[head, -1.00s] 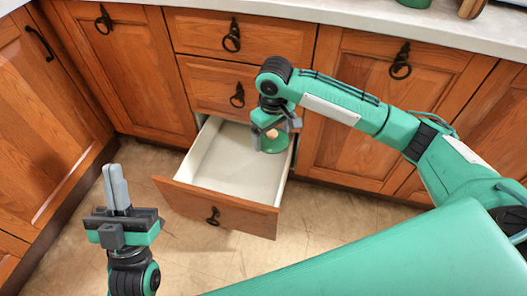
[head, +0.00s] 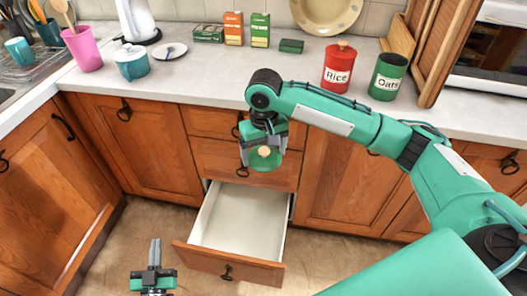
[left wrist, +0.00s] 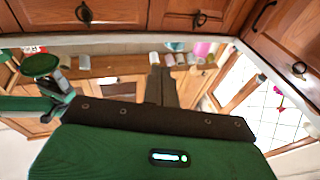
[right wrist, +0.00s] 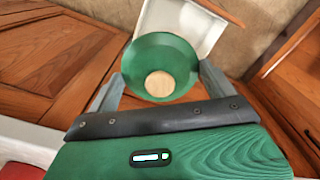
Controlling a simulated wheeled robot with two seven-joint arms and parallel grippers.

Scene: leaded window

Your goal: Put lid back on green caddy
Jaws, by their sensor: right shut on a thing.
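The green caddy (head: 388,78), labelled Oats, stands open-topped on the counter at the right, beside the red Rice caddy (head: 338,70), which has its lid on. My right gripper (head: 264,150) is shut on the green lid (head: 262,164), in the air in front of the cabinet and above the open drawer. In the right wrist view the round green lid (right wrist: 165,52) with its pale wooden knob (right wrist: 160,84) sits between the fingers. My left gripper (head: 154,252) is low at the left, fingers together and empty; its fingers show in the left wrist view (left wrist: 160,88).
The open drawer (head: 240,222) looks empty and juts out below the counter. Boxes (head: 233,28) and a plate (head: 325,12) are at the back. The front middle counter is clear.

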